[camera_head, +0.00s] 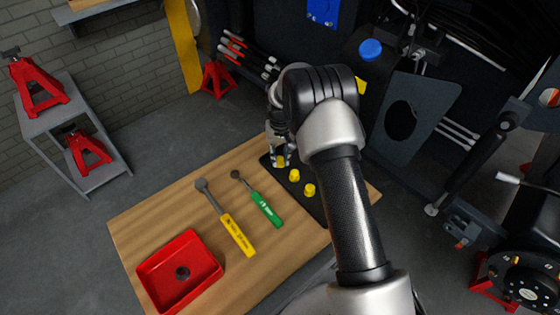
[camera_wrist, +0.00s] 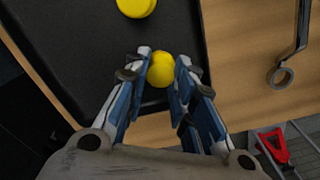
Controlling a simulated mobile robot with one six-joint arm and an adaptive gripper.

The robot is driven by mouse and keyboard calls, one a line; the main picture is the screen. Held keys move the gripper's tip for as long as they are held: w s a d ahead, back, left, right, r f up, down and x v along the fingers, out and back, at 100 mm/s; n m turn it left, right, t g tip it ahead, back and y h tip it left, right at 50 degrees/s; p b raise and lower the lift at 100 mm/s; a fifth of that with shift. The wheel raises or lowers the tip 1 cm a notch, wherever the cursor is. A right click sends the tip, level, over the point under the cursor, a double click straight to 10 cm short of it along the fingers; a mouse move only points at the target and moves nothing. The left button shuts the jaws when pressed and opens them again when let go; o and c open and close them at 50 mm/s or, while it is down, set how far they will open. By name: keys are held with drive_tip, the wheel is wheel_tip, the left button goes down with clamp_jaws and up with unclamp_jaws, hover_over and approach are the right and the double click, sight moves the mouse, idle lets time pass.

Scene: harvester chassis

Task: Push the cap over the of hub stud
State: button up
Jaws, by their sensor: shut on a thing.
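My gripper (camera_head: 280,160) is at the far end of the black mat on the wooden table, pointing down. In the wrist view its two blue-padded fingers (camera_wrist: 162,82) are shut on a yellow cap (camera_wrist: 160,72), low over the mat's edge. I cannot tell whether this cap still touches the mat. Two more yellow caps (camera_head: 294,175) (camera_head: 310,190) stand on the mat beside the gripper. A dark round hub (camera_head: 526,290) with small bright points shows at the lower right; I cannot clearly make out a hub stud.
The table (camera_head: 150,215) holds a yellow-handled tool (camera_head: 237,235), a green-handled tool (camera_head: 266,208) and a red tray (camera_head: 160,265) with a dark round thing inside. Dark chassis parts (camera_head: 420,110) stand behind and right of my arm. Red jack stands sit on a grey shelf (camera_head: 85,140) at left.

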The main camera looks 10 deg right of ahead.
sight(280, 159)
drive_tip(key=shift+r+p, duration=1.8)
drive_tip(key=shift+r, duration=1.25)
